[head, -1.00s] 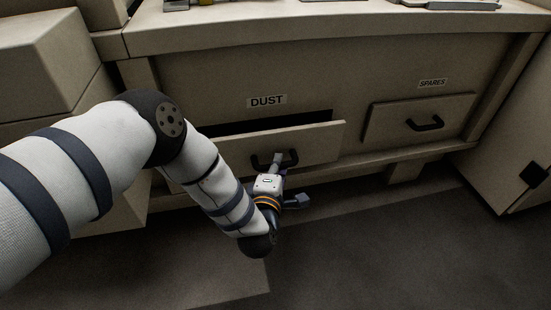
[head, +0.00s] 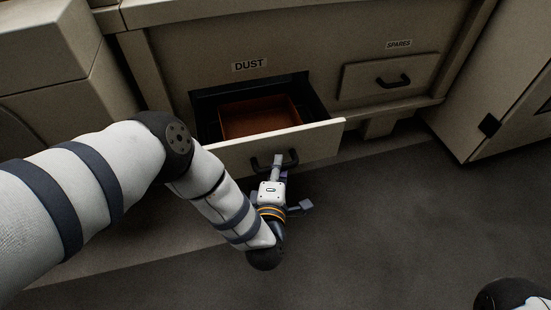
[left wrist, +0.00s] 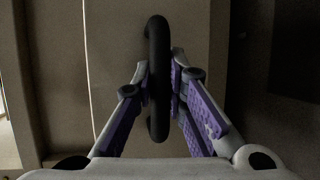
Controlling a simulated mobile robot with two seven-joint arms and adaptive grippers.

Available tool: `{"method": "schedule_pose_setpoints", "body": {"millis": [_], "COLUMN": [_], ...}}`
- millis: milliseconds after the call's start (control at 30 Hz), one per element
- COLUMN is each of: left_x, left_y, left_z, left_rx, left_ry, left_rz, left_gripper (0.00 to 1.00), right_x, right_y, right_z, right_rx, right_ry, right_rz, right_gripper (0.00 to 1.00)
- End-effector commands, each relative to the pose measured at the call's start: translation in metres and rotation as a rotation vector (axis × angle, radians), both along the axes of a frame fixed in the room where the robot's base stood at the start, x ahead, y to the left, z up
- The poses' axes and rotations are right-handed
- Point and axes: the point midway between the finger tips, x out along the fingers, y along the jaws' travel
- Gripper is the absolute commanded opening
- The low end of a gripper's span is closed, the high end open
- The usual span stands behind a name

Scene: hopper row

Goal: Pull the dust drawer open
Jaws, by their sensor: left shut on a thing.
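The dust drawer (head: 318,138) stands well out of the cabinet below the DUST label (head: 249,65). A reddish-brown bin (head: 262,118) shows inside it. Its dark handle (head: 291,157) is on the front panel. My left gripper (head: 278,160) is shut on this handle. In the left wrist view the handle (left wrist: 158,70) runs upright between the two purple-padded fingers (left wrist: 163,90). My left forearm hides the left part of the drawer front. My right gripper is not in view.
The closed SPARES drawer (head: 388,78) with its own dark handle is to the right. A cabinet with a dark latch (head: 489,125) stands at far right. The dark floor (head: 390,220) in front is clear. A piece of my own body shows at bottom right.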

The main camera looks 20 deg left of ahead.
Motion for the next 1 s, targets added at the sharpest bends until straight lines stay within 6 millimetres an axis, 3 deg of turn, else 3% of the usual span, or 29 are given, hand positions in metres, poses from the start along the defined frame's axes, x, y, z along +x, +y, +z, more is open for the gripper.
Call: {"method": "schedule_pose_setpoints", "body": {"millis": [333, 367, 433, 767, 867, 1000], "left_x": [0.000, 0.000, 0.000, -0.003, -0.019, -0.059], "left_y": [0.000, 0.000, 0.000, -0.001, -0.004, -0.012], "left_z": [0.000, 0.000, 0.000, 0.000, 0.002, 0.009], "left_rx": [0.000, 0.000, 0.000, -0.001, -0.002, -0.003], "left_ry": [-0.002, -0.002, -0.002, 0.000, 0.004, 0.005], "left_rz": [0.002, 0.002, 0.002, 0.001, -0.001, -0.001], "left_gripper": [0.00, 0.20, 0.34, 0.34, 0.34, 0.34], "right_x": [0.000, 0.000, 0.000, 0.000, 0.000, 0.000], "right_y": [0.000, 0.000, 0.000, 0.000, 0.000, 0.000], "right_z": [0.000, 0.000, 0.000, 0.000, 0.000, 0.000], "right_rx": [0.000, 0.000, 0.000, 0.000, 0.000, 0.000], "right_ry": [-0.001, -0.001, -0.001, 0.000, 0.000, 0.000], "right_rz": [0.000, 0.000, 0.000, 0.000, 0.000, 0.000], "right_gripper": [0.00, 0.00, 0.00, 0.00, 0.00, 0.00]}}
